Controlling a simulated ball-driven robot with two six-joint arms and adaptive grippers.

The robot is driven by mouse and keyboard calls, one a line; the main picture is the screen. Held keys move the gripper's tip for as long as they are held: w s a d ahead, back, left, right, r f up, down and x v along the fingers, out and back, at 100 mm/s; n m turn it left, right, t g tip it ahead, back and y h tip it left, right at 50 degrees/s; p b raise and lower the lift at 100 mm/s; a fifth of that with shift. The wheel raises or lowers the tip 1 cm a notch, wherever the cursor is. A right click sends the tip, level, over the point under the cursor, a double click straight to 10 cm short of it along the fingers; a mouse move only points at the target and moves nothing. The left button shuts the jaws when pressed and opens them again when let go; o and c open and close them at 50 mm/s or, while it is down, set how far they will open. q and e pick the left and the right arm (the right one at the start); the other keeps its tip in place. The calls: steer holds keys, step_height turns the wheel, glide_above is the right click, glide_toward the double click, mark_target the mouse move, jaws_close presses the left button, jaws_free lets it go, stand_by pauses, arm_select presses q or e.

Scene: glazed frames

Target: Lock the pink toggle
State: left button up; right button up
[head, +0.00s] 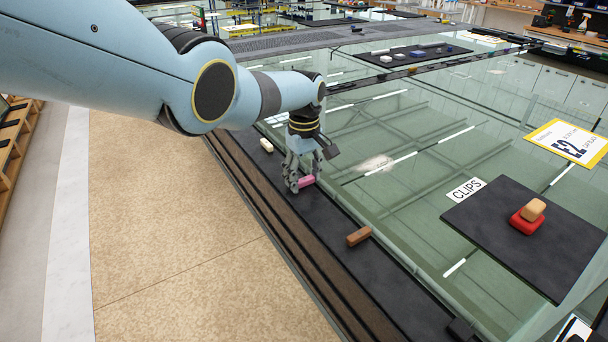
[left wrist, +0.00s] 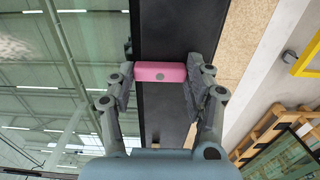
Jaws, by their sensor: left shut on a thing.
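The pink toggle (head: 306,181) is a small pink block on the dark strip along the glass frame's edge. In the left wrist view the pink toggle (left wrist: 160,72) shows a round grey spot on its face and lies crosswise over the dark strip. My left gripper (head: 298,184) is over it from above, and in the left wrist view my left gripper (left wrist: 160,75) has a finger against each end of the toggle. The fingers hide part of the toggle in the head view. My right gripper is not in view.
A white block (head: 266,145) and a brown block (head: 359,236) sit on the same dark strip. A dark panel marked CLIPS (head: 500,235) holds a red block (head: 524,224) with a tan block (head: 533,209) on it. Glass panes spread to the right.

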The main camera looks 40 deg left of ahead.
mark_target(304, 179)
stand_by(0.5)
arm_select(q)
steer(key=o, duration=1.2)
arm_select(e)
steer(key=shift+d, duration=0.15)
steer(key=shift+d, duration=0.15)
arm_select(q)
steer(key=shift+r, duration=0.1)
step_height(304, 179, up, 12)
steer(key=shift+f, duration=0.1)
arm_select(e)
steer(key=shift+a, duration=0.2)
